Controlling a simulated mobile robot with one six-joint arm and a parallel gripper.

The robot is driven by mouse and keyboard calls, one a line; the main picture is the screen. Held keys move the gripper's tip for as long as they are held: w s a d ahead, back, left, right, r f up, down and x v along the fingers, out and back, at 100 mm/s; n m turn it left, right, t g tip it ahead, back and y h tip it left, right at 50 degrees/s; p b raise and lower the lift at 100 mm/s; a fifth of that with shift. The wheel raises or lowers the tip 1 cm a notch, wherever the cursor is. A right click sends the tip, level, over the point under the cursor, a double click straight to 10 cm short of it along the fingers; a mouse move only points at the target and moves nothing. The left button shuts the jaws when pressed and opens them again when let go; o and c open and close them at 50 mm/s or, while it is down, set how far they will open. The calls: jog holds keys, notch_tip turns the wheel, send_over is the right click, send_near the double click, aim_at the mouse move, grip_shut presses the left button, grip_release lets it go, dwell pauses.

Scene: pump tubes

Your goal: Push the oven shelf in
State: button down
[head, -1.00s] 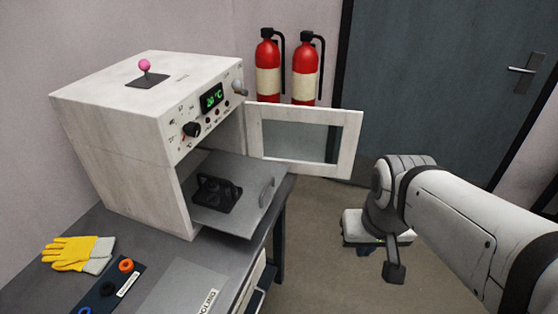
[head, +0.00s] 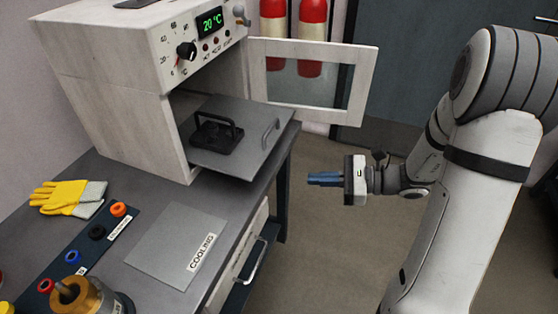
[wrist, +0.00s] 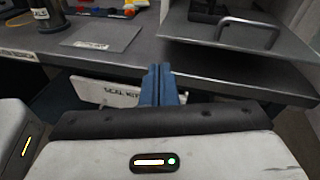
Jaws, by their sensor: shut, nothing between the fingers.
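The white oven (head: 120,90) stands on the bench with its door (head: 362,85) swung open to the right. The grey oven shelf (head: 235,162) sticks out of the opening over the bench edge. A black rack with a handle (head: 215,133) sits on the shelf, and a bar handle (head: 271,133) is at the shelf's front. My gripper (head: 310,179) is shut and empty, in free air to the right of the shelf and apart from it. In the wrist view, the blue fingers (wrist: 158,78) are together, with the shelf handle (wrist: 248,32) beyond them at upper right.
On the bench lie yellow gloves (head: 65,198), a grey COOLING plate (head: 175,245) and a dark strip with coloured rings (head: 95,232). A brass-coloured pump part (head: 80,295) stands at the front left. A drawer handle (head: 257,260) juts from the bench front. Floor beside the bench is clear.

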jog(key=w+d+f+m+t+y, duration=0.1)
jog(key=w+d+f+m+t, duration=0.2)
jog(key=w+m+t, duration=0.1)
jog(key=b, duration=0.2)
send_near(266, 157)
jog(key=x, duration=0.6)
jog(key=shift+w+a, duration=0.15)
jog(key=shift+a, duration=0.25)
jog(key=shift+w, duration=0.1)
